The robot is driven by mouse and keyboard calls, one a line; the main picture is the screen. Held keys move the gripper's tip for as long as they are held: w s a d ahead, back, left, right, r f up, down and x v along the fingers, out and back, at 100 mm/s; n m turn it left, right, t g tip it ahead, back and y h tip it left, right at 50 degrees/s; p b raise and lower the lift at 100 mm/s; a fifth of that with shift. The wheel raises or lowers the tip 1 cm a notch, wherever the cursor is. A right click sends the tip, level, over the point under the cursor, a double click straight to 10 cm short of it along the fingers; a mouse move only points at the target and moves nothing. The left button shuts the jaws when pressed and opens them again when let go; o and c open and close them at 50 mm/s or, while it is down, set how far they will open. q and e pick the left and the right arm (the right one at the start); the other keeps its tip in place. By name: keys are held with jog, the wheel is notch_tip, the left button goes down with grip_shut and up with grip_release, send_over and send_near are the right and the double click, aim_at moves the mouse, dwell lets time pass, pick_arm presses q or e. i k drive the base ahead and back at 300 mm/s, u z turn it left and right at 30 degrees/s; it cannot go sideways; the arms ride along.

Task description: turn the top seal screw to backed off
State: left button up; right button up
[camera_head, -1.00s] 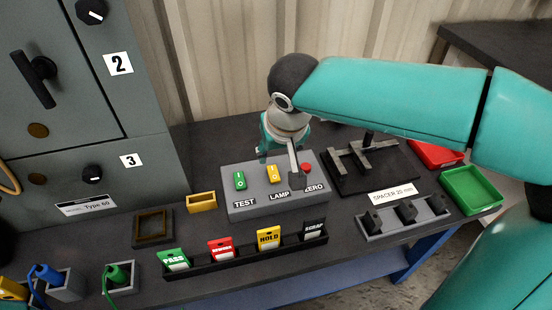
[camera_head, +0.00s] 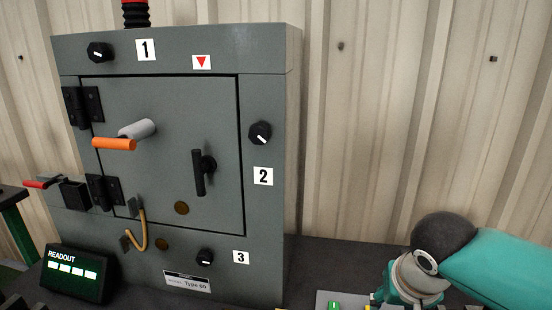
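The top seal screw (camera_head: 98,52) is a black knob with a white mark, at the upper left of the grey enclosure (camera_head: 265,53), beside the label 1 (camera_head: 146,50). Its white mark runs aslant; its exact setting is too small to read. No gripper is near it. My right gripper (camera_head: 394,298) is at the lower right, far from the screw; its fingers are cut off or hidden at the bottom edge. My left gripper is not in view.
The closed door has a black handle (camera_head: 200,173) and an orange-tipped lever (camera_head: 114,144). Black knobs sit by labels 2 (camera_head: 260,133) and 3 (camera_head: 205,257). A readout box (camera_head: 78,273) stands at lower left. A red beacon tops the enclosure.

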aim_at(98, 53)
jog(key=k, duration=0.9)
jog(key=u, duration=0.05)
